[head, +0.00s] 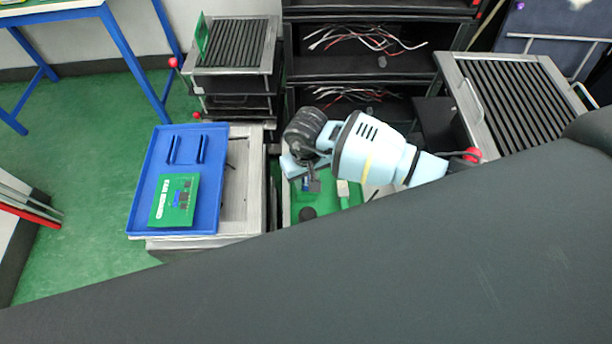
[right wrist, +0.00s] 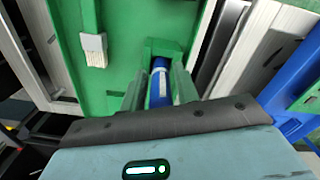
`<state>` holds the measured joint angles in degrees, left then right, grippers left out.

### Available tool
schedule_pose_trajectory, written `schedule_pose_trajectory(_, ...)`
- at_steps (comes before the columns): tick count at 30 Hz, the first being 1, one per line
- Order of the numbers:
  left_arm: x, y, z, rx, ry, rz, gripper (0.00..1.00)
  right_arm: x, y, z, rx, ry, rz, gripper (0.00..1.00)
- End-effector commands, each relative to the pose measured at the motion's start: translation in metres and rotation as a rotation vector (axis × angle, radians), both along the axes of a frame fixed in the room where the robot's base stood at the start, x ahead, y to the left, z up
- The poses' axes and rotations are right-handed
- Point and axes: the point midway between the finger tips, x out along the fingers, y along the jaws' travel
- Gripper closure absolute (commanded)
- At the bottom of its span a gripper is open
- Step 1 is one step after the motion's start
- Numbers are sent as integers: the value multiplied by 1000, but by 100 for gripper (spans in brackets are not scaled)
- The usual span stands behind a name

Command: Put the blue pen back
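A blue pen (right wrist: 158,82) with a pale band shows in the right wrist view. It lies between two green uprights just beyond the front edge of my right gripper's body. In the head view a small blue patch (head: 306,184) shows below my right gripper (head: 312,183), over a green board (head: 325,204). The gripper's fingertips are small and partly hidden there, and the wrist view does not show them clearly. I cannot tell whether they are shut on the pen. My left gripper is not in view.
A blue tray (head: 146,192) with a green card (head: 174,201) stands left of the green board. A white block (right wrist: 93,49) sits on the board. Slatted racks (head: 236,45) and (head: 512,101), and dark shelves with wires (head: 365,62), stand behind. Green floor is free at the left.

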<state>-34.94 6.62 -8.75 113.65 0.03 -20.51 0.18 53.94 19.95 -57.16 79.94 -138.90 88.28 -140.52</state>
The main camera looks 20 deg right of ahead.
Motion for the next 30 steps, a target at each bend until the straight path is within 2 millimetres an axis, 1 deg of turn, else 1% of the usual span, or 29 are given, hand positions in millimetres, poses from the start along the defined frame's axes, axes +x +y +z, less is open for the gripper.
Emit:
schedule_pose_trajectory(1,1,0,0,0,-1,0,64,0,0,1,0,-1,0,63)
schedule_pose_trajectory(2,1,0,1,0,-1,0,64,0,0,1,0,-1,0,60)
schedule_pose_trajectory(10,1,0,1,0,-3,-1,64,0,0,2,0,-1,0,60)
schedule_pose_trajectory(14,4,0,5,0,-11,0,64,1,0,10,0,-4,0,60)
schedule_pose_trajectory(17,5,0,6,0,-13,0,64,2,0,24,2,-6,2,60)
schedule_pose_trajectory(24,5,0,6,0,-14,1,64,2,-1,72,0,-6,1,60)
schedule_pose_trajectory(30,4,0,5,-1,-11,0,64,1,-1,105,-2,-4,1,60)
